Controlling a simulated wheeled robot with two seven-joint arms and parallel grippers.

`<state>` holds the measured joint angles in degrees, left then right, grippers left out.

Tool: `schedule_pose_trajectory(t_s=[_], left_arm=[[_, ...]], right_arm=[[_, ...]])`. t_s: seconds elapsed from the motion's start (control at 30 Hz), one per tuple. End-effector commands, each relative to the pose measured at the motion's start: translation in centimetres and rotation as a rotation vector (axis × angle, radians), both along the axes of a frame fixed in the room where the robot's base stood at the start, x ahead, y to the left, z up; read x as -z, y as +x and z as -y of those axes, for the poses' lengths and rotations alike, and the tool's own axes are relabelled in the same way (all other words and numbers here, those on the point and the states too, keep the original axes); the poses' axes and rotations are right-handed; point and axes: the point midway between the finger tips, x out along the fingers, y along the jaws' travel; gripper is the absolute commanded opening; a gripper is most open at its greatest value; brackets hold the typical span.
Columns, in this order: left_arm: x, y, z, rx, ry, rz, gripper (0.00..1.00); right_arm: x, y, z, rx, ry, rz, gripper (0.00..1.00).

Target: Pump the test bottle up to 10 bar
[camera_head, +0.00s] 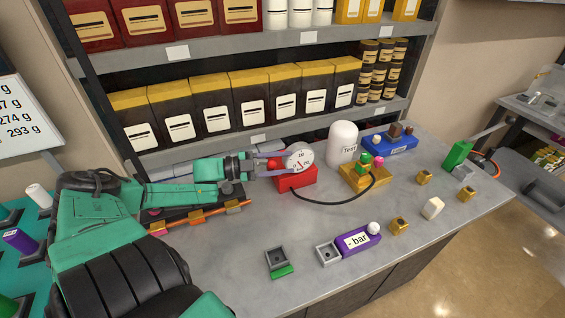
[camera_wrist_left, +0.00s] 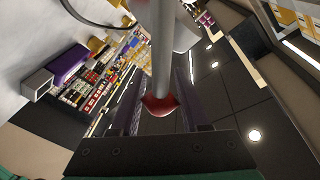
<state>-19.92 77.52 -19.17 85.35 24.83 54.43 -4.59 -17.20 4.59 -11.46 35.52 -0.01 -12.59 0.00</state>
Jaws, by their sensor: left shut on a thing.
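A red pump (camera_head: 297,180) stands on the grey bench, with a round white gauge (camera_head: 299,157) above it. The gauge shows a 10 at its top and a red needle; the exact reading is too small to tell. The white test bottle (camera_head: 343,138) stands upright behind the yellow block (camera_head: 362,178), which has green and pink knobs. A black hose (camera_head: 335,202) runs from the pump to this block. My left gripper (camera_head: 266,168) is at the pump's left, shut on the red knob (camera_head: 274,163). The left wrist view shows this knob (camera_wrist_left: 160,104) on a metal rod between the fingers.
A blue tray (camera_head: 390,146) sits behind right. Shelves of boxes (camera_head: 175,108) close off the back. Bare bench lies front left of the pump.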

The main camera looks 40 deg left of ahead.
Motion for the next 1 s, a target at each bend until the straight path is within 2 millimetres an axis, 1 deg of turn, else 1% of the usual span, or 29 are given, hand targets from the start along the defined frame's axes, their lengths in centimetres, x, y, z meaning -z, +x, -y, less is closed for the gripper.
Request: schedule_pose_trajectory(t_s=[0.17, 0.37, 0.5, 0.63, 0.8, 1.0], left_arm=[[0.4, -0.2, 0.3, -0.002, 0.028, 0.013, 0.0], [1.8, -0.6, 1.1, -0.004, 0.111, 0.058, 0.0], [3.4, -1.0, 1.9, -0.004, 0.203, 0.106, 0.0], [5.3, -1.3, 2.5, -0.003, 0.298, 0.155, 0.0], [7.8, -1.6, 3.0, -0.004, 0.418, 0.217, 0.0], [10.0, -1.7, 3.3, -0.003, 0.534, 0.276, 0.0]], right_arm=[[-0.3, 0.0, -0.1, 0.0, 0.002, 0.001, 0.5], [-1.0, 0.0, -0.1, 0.0, 0.002, 0.001, 0.5], [-1.2, 0.1, -0.1, 0.0, 0.002, 0.001, 0.5], [-1.0, 0.0, -0.1, 0.0, 0.002, 0.001, 0.5], [-0.4, 0.1, -0.1, 0.001, 0.001, 0.001, 0.5], [0.6, 0.1, -0.1, 0.001, 0.001, 0.001, 0.5]])
